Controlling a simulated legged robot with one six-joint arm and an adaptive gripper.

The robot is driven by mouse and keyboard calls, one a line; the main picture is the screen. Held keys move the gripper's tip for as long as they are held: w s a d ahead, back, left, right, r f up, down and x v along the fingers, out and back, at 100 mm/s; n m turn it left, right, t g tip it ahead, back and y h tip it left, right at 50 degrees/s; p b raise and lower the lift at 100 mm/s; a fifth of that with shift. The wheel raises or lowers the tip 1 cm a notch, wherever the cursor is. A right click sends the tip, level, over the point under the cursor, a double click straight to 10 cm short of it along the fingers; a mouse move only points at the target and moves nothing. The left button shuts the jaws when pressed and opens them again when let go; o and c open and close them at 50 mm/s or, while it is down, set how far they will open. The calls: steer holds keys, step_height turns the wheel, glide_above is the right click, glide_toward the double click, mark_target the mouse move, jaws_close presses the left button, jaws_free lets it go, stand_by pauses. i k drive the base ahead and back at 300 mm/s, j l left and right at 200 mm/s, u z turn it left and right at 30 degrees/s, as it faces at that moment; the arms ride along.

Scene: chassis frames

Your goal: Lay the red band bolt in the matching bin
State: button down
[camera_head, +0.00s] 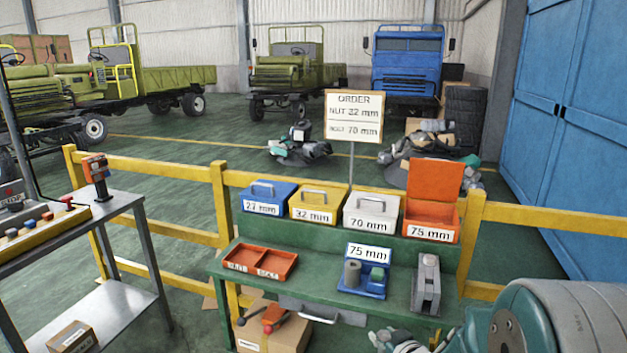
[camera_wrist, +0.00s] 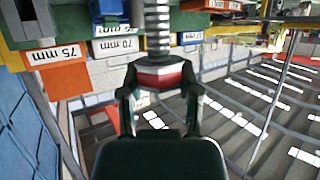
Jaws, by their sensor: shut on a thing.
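The bolt (camera_wrist: 157,35) is in my gripper (camera_wrist: 160,84) in the wrist view. Its red band (camera_wrist: 160,76) and pale head sit between the two fingers, which are shut on it. Its threaded shank points to the top of the picture. The head view shows four labelled bins in a row: blue 27 mm (camera_head: 270,194), yellow 32 mm (camera_head: 315,201), grey 70 mm (camera_head: 371,208) and orange 75 mm (camera_head: 431,220). Only the orange bin's lid (camera_head: 435,180) is up. A blue gauge stand (camera_head: 375,287) reads 75 mm.
An order sign (camera_head: 353,116) reads nut 32 mm and bolt 70 mm. An orange two-part tray (camera_head: 261,262) and a grey device (camera_head: 426,285) stand on the green bench (camera_head: 317,280). A yellow rail (camera_head: 540,217) runs behind. A metal cart (camera_head: 120,205) stands left.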

mark_target(428, 178)
steer(key=k, duration=0.6)
steer(key=i+l, duration=0.15)
steer(key=l, duration=0.2)
steer(key=i+l, duration=0.15)
steer(key=l, duration=0.2)
steer(key=i+l+u, duration=0.1)
steer(key=l, duration=0.3)
steer(key=i+l, duration=0.2)
steer(key=l, duration=0.15)
steer(key=i+l, duration=0.25)
steer(key=i, duration=0.7)
steer(key=u, duration=0.05)
